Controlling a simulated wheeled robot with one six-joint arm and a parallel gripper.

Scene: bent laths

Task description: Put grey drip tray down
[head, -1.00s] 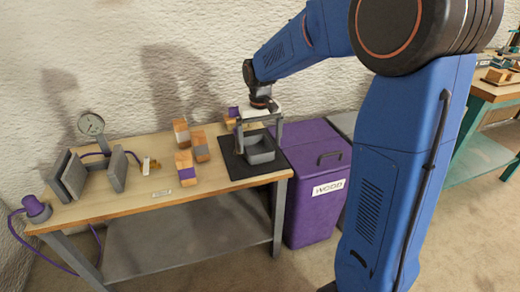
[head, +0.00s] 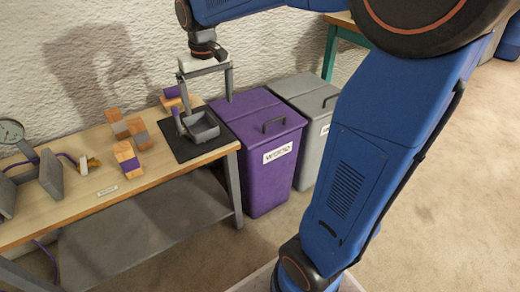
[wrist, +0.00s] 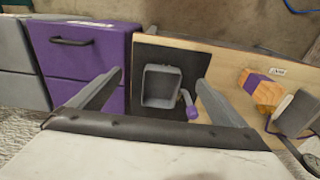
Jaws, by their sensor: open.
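The grey drip tray (head: 203,131) is a small square open box. In the wrist view the fingers (wrist: 160,80) stand wide apart, on either side of the tray.
Wood blocks (head: 127,158) with purple or grey parts stand left of the mat. Further left are grey plates (head: 52,175) and a gauge (head: 11,131). A purple bin (head: 262,142) and a grey bin (head: 308,104) stand right of the bench.

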